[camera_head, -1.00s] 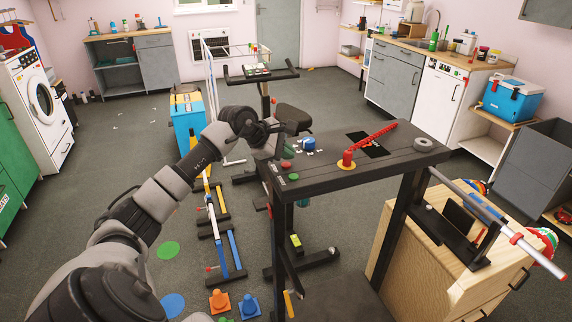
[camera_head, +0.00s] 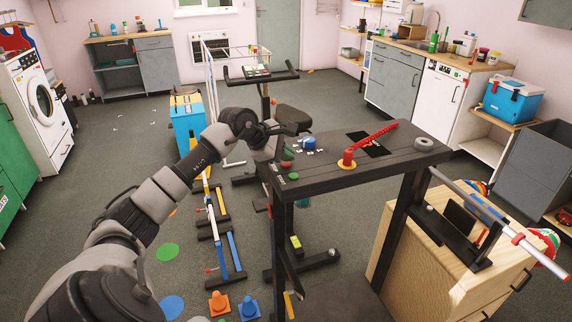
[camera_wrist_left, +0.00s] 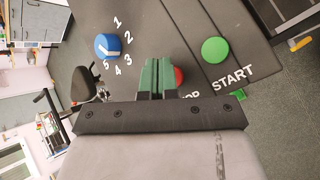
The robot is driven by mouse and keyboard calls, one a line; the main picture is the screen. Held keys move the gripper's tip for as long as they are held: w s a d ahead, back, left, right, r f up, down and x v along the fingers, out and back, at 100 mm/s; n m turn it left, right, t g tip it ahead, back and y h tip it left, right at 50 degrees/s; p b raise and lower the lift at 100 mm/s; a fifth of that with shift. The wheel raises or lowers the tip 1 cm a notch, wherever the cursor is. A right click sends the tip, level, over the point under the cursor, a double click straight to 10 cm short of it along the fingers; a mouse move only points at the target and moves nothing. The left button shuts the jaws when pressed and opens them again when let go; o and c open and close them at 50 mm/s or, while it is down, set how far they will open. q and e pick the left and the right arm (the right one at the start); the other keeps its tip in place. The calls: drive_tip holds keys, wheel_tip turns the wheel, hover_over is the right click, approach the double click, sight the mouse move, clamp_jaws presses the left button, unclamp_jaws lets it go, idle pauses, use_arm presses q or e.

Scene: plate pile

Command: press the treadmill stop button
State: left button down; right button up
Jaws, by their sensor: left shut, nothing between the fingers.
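The black treadmill console (camera_head: 340,180) carries a red button (camera_head: 286,164) near its left edge, with a green button (camera_head: 294,176) beside it. My left gripper (camera_head: 288,154) is shut and empty, its green fingertips right at the red button in the head view. In the left wrist view the fingertips (camera_wrist_left: 157,78) cover much of the red button (camera_wrist_left: 180,76). The label beside it is partly hidden and reads "OP". The green button (camera_wrist_left: 215,50) there is marked START. I cannot tell whether the fingertips touch the red button. My right gripper is out of view.
A blue dial (camera_wrist_left: 107,46) with numbers sits on the console, also seen in the head view (camera_head: 308,143). A red lever (camera_head: 372,140) and a grey ring (camera_head: 423,144) are farther right on it. A wooden cabinet (camera_head: 425,265) stands at the right.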

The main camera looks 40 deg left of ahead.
sight(286, 165)
use_arm(q)
drive_tip(key=shift+f+b, duration=0.45)
drive_tip(key=shift+b, duration=0.05)
idle(0.3)
idle(0.4)
drive_tip(key=shift+r+p, duration=0.35)
drive_tip(key=shift+r, duration=0.5)
drive_tip(key=shift+r+p, duration=1.55)
drive_tip(key=shift+r, duration=0.95)
